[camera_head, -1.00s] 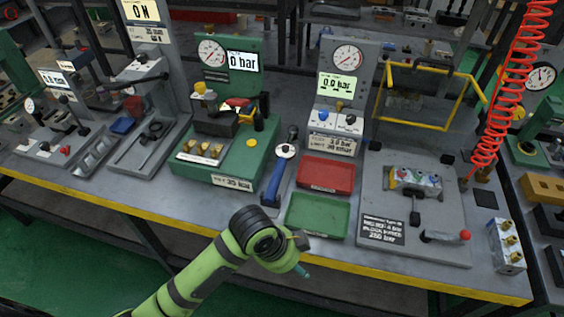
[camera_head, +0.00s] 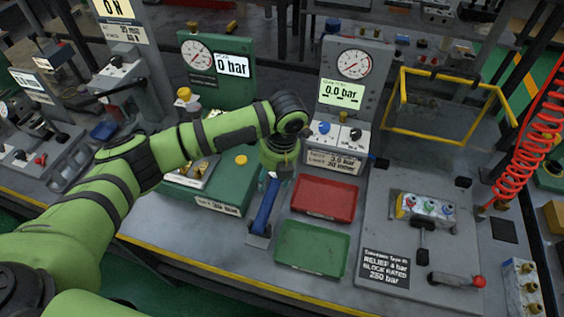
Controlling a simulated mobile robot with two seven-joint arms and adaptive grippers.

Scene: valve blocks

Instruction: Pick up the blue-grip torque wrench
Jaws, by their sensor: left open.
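The blue-grip torque wrench (camera_head: 264,207) lies on the bench between the green test stand and the trays. Its blue handle points toward the front edge of the bench and is in plain sight. My left arm reaches across from the left, and my left gripper (camera_head: 276,172) points down over the far end of the wrench. The gripper is open; its fingers are small and partly hidden, and I cannot tell whether they touch the wrench. The gripper and wrist hide the wrench's head. My right gripper is not in view.
A red tray (camera_head: 324,197) and a green tray (camera_head: 311,249) lie right of the wrench. The green test stand (camera_head: 228,187) is close on its left. A grey gauge stand (camera_head: 349,93) rises behind the red tray. A valve block (camera_head: 425,208) sits on a plate further right.

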